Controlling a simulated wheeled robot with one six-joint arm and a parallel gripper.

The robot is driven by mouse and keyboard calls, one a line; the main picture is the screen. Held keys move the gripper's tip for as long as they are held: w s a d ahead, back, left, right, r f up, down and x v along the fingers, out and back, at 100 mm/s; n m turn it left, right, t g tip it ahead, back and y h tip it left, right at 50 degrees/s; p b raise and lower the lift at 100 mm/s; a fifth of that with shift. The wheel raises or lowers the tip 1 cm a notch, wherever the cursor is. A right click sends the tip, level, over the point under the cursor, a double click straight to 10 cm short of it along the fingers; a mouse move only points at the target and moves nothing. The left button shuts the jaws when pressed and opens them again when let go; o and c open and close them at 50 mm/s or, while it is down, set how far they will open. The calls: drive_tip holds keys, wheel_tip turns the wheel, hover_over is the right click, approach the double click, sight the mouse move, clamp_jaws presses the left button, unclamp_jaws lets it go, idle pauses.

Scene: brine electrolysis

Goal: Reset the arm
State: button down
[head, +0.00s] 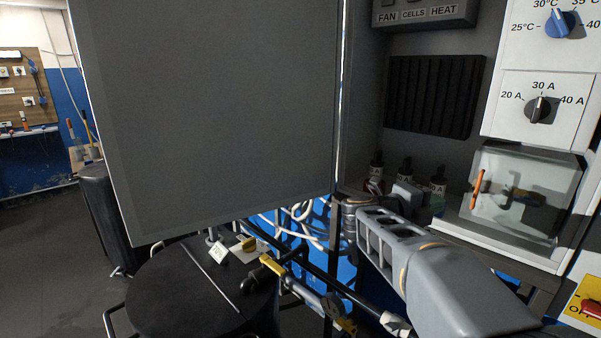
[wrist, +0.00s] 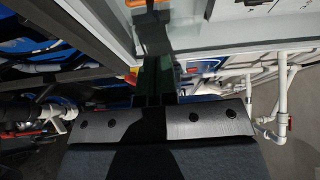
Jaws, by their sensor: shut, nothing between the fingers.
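My gripper (wrist: 156,88) shows at the middle of the wrist view, with its dark fingers together and nothing seen between them. Its black mount with screws fills the bottom of that view. The fingers are in front of the lower edge of a pale cabinet with a glass front. In the head view, a grey link of my arm (head: 440,285) reaches from the lower right toward the bottles. I cannot make out the fingertips there.
A glass-fronted box (head: 520,205) with an orange handle (head: 478,189) is right of my arm. Dark bottles (head: 405,172) stand on a shelf behind it. Knobs (head: 540,109) are above. A large grey panel (head: 210,110) blocks the left; a black drum (head: 185,300) and pipes are below.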

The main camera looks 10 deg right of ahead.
drive_tip(key=w+a+f+n+t+y, duration=0.3)
drive_tip(key=w+a+n+t+y, duration=0.35)
drive_tip(key=w+n+t, duration=0.45)
drive_tip(key=s+a+f+n+y, duration=0.3)
drive_tip(key=a+f+n+y, duration=0.5)
drive_tip(key=a+n+y, duration=0.4)
drive_tip(key=s+f+n+g, duration=0.5)
drive_tip(key=s, duration=0.5)
drive_tip(key=s+a+f+n+g, duration=0.1)
drive_tip(key=s+f+n+g, duration=0.4)
drive_tip(key=s, duration=0.6)
drive_tip(key=shift+f+n+g+h, duration=0.3)
drive_tip(key=shift+f+n+h, duration=0.2)
drive_tip(key=shift+f, duration=0.25)
drive_tip(key=shift+s, duration=0.1)
